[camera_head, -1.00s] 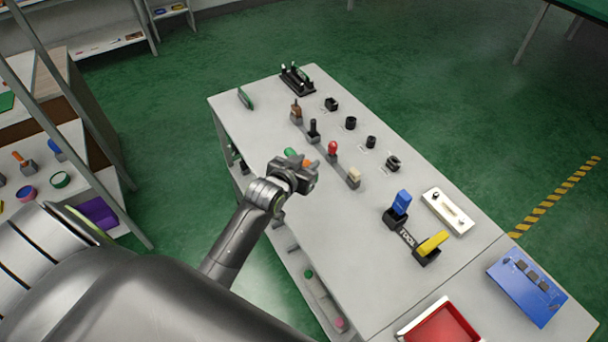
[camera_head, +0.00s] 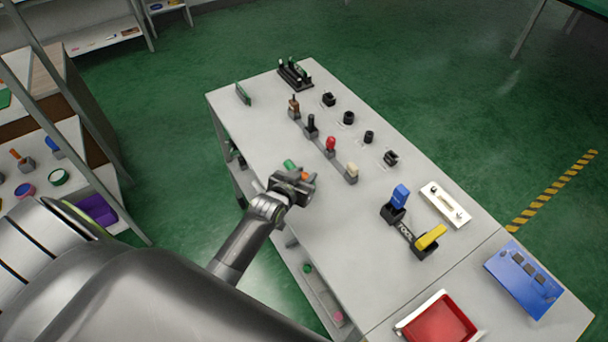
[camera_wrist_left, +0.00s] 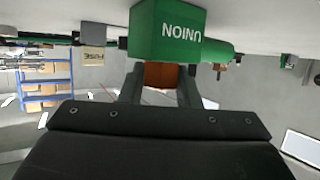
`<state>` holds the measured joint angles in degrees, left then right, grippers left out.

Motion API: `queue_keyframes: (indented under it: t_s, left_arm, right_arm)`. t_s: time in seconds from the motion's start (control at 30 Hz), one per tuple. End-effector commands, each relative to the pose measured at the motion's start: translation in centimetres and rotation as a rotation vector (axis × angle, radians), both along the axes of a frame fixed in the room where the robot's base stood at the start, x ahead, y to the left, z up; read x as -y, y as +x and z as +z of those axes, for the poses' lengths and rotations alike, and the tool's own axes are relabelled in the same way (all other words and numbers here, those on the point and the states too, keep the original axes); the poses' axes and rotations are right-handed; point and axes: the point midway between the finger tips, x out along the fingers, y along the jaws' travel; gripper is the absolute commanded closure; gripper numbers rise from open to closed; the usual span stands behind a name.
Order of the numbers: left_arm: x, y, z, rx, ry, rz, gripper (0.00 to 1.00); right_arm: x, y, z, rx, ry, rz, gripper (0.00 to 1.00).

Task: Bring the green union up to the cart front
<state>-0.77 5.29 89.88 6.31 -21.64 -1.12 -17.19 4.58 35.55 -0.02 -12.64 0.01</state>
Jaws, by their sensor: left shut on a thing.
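The green union (camera_wrist_left: 165,30) shows large at the top of the left wrist view, its label "UNION" upside down. A green cylindrical piece (camera_wrist_left: 218,50) shows behind it; I cannot tell if it is part of the union. My left gripper (camera_wrist_left: 160,82) is shut on the union, with an orange-brown part (camera_wrist_left: 160,74) between the fingers. In the head view my left gripper (camera_head: 302,182) is over the near left edge of the grey cart top (camera_head: 290,225), with the green union (camera_head: 289,165) mostly hidden behind it. I cannot tell if the union touches the top. My right gripper is not in view.
A red tray (camera_head: 440,322) is at the near end. The top between is clear.

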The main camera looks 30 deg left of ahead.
Motion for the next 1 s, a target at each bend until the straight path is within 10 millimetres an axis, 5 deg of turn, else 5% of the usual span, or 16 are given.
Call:
queue_keyframes:
  t_s: [0.2, 0.57, 1.0]
  left_arm:
    - [0.0, 0.0, -0.1, 0.000, 0.000, 0.000, 0.49]
    - [0.0, -0.1, 0.4, 0.000, 0.000, 0.000, 0.49]
    - [0.0, -5.9, 2.5, -0.001, -0.001, 0.001, 0.49]
  right_arm:
    - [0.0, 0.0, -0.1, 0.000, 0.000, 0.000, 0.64]
    - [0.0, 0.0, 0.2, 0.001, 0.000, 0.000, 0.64]
    - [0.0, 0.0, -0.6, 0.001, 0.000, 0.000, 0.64]
